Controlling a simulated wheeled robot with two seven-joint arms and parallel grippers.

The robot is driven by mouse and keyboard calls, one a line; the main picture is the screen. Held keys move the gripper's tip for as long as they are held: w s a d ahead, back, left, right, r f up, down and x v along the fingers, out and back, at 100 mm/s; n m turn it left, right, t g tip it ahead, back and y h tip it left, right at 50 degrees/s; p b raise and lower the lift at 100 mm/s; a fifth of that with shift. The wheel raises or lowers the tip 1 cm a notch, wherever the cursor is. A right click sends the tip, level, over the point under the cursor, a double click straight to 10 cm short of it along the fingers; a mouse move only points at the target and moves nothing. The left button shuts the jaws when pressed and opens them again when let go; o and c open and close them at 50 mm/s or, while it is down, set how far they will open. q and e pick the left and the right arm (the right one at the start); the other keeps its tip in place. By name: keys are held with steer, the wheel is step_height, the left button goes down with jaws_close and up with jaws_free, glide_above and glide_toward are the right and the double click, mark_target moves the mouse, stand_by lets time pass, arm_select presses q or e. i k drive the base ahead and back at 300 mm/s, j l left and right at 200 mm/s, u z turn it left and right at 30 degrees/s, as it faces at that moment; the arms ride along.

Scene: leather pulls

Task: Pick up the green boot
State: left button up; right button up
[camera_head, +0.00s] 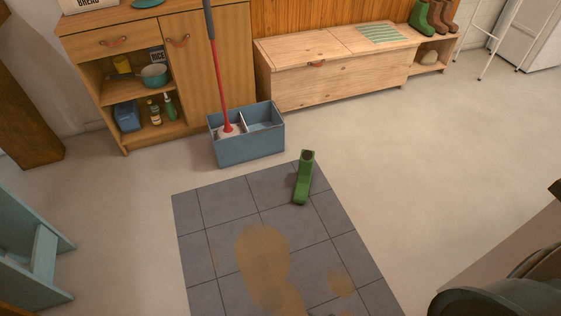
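A green boot (304,178) is on the grey tiled patch (202,208) of the floor, near its far edge. Another green boot (419,15) stands at the right end of the wooden bench, beside brown boots (442,18). Neither of my grippers is in view, and nothing touches the boot on the tiles.
A blue divided bucket (250,150) with a red-handled mop (217,75) stands just beyond the tiles. Brown stains (264,262) mark the tiles. A wooden cabinet (222,75) and bench (330,85) line the back. Open floor lies right of the tiles.

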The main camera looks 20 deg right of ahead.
mark_target(307, 157)
steer(key=i+j+z, duration=0.1)
steer(key=i+z, duration=0.15)
steer(key=i, duration=0.2)
steer(key=i+j+z, duration=0.15)
steer(key=i+z, duration=0.15)
steer(key=i, duration=0.15)
steer(key=i+j+z, duration=0.25)
steer(key=i, duration=0.2)
steer(key=i+j+z, duration=0.15)
steer(key=z, duration=0.25)
steer(key=i+j+z, duration=0.5)
steer(key=z, duration=0.25)
steer(key=i+j+z, duration=0.1)
steer(key=j+z, duration=0.3)
steer(key=i+j+z, duration=0.25)
steer(key=j, duration=0.15)
steer(key=j+z, duration=0.25)
steer(key=j, duration=0.1)
